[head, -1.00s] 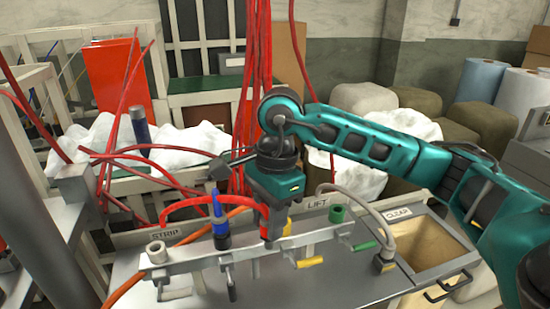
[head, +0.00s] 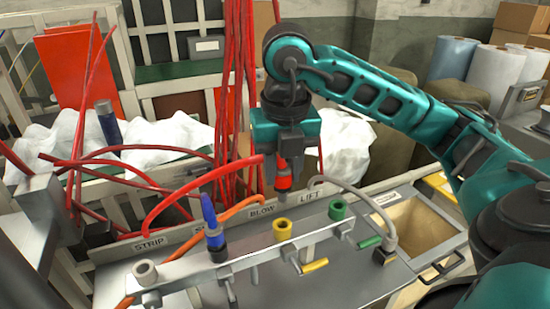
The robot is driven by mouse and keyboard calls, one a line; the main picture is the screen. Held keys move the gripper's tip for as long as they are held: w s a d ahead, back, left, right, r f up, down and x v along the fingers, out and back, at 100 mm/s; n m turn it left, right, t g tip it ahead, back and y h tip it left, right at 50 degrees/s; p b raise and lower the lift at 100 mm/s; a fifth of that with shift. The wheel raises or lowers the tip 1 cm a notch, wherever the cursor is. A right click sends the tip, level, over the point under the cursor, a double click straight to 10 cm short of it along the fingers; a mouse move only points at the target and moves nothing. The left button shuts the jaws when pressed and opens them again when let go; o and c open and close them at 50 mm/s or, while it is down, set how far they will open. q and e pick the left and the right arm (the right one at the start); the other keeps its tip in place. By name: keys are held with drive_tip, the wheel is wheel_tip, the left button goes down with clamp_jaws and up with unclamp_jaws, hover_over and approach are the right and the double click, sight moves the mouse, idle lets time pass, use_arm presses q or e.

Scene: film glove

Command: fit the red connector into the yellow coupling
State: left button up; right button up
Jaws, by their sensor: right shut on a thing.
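The red connector (head: 283,182) is held upright in my right gripper (head: 285,158), which is shut on it. Its grey tip points down. The yellow coupling (head: 282,229) stands open-topped on the metal rail, below and slightly nearer than the connector in the head view. A clear gap shows between the connector's tip and the coupling. A red hose (head: 180,196) arcs up from the left to behind the gripper; where it joins is hidden. My left gripper is out of view.
Along the rail (head: 190,268) stand a grey coupling (head: 145,270), a blue connector (head: 211,225) on its coupling, and a green coupling (head: 338,209). A grey hose (head: 365,190) arcs at right beside an open bin (head: 415,222). Red hoses hang behind my gripper.

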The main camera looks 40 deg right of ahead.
sight(283, 199)
drive_tip(key=shift+w+d+r+m, duration=0.1)
drive_tip(key=shift+d+r+m, duration=0.1)
drive_tip(key=shift+m, duration=0.6)
drive_tip(key=shift+f+b, duration=0.15)
drive_tip(key=shift+b, duration=0.15)
drive_tip(key=shift+f+b, duration=2.4)
drive_tip(key=shift+f, duration=0.35)
drive_tip(key=shift+f+b, duration=1.6)
drive_tip(key=shift+f, duration=0.1)
drive_tip(key=o, duration=1)
drive_tip(key=shift+c, duration=0.2)
drive_tip(key=shift+o, duration=0.7)
